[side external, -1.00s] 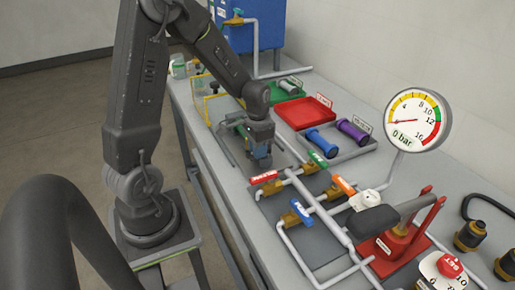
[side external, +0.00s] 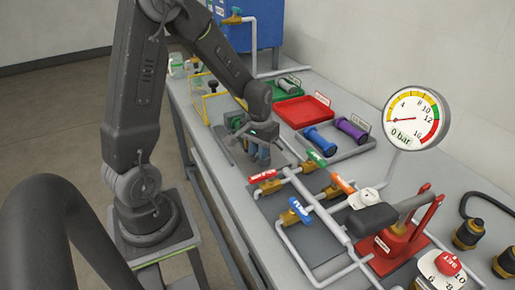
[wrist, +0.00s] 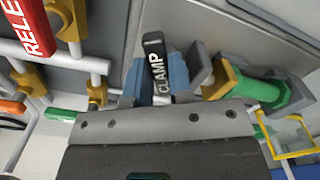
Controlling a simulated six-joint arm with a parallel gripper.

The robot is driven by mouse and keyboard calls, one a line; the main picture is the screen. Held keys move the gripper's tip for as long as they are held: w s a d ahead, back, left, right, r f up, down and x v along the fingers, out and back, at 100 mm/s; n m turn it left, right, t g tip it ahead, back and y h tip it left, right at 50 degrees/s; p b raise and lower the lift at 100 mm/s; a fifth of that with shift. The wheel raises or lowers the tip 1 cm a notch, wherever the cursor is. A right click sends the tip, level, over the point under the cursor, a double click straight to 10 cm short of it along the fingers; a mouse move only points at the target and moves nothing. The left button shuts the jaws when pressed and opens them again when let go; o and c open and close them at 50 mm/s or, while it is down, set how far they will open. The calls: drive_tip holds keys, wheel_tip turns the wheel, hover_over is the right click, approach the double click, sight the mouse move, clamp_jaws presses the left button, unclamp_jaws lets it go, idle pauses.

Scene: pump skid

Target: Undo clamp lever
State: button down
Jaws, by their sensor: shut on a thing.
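The clamp lever (wrist: 155,55) is a black handle marked CLAMP, seen in the wrist view. My gripper (wrist: 157,80) has its blue fingers on both sides of the lever and is shut on it. In the side view my gripper (side external: 257,154) is low over the bench, beside the filter housing with a green end (side external: 235,121). That green end (wrist: 270,92) also shows right of the fingers in the wrist view. The lever is hidden by my gripper in the side view.
A valve with a red RELEASE handle (side external: 263,176) stands close in front, with blue (side external: 299,210) and green (side external: 317,158) handles beyond. A yellow frame (side external: 205,95) is behind left. A red tray (side external: 303,110) and a gauge (side external: 416,118) stand to the right.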

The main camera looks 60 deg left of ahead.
drive_tip(key=n, duration=0.3)
drive_tip(key=shift+w+d+n, duration=0.3)
drive_tip(key=shift+d+n, duration=0.1)
drive_tip(key=n, duration=0.2)
drive_tip(key=shift+w+d+n, duration=0.15)
drive_tip(key=shift+w+n, duration=0.15)
drive_tip(key=shift+n, duration=0.1)
drive_tip(key=n, duration=0.3)
drive_tip(key=w+n, duration=0.1)
drive_tip(key=n, duration=0.1)
drive_tip(key=shift+w+d+n, duration=0.2)
drive_tip(key=shift+n, duration=0.2)
drive_tip(key=c, duration=1.3)
unclamp_jaws()
drive_tip(key=shift+r, duration=0.15)
wheel_tip(320, 180, up, 14)
drive_tip(key=shift+f, duration=0.2)
